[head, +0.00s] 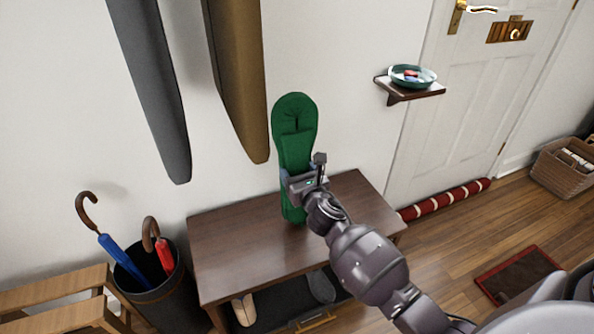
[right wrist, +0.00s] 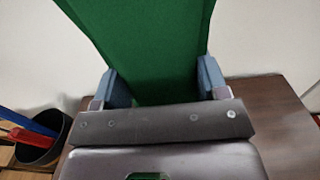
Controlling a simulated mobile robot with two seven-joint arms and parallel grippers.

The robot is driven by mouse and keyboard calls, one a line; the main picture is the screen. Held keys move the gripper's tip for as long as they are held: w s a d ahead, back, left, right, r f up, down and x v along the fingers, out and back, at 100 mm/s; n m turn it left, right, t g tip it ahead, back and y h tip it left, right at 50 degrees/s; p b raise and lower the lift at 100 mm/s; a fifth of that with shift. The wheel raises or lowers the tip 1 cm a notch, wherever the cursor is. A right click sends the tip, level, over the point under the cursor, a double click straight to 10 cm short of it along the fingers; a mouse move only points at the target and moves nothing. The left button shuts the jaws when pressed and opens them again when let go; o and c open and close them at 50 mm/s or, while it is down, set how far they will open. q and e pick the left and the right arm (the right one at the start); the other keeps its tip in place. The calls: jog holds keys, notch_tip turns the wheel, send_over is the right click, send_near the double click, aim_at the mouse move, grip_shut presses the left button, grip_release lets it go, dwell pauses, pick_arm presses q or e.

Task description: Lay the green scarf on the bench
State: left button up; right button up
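The green scarf (head: 295,130) is long and narrow and stands upright in front of the wall, over the bench. Its lower end is at or just above the bench top; I cannot tell if it touches. The bench (head: 240,245) is dark brown wood, and its top is otherwise bare. My right gripper (head: 296,182) is across the scarf's lower middle. In the right wrist view the scarf (right wrist: 150,45) passes between the two blue fingers, which press against its sides. My left gripper is not in view.
Grey (head: 150,90) and brown (head: 238,80) hanging garments are left of the scarf. An umbrella bin (head: 165,295) stands left of the bench. Shoes (head: 243,310) are under it. A small shelf (head: 410,94) with a green dish (head: 425,76) juts from the wall at right.

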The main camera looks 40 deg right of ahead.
jog(key=shift+o, duration=1.4)
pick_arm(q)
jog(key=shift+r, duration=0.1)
pick_arm(e)
jog(key=shift+r, duration=0.15)
jog(key=shift+s+r, duration=0.1)
jog(key=shift+r, duration=0.1)
pick_arm(q)
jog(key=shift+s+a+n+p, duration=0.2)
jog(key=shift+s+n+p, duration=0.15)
jog(key=shift+p, duration=0.5)
pick_arm(e)
jog(key=v, duration=1.2)
jog(key=shift+f, duration=0.1)
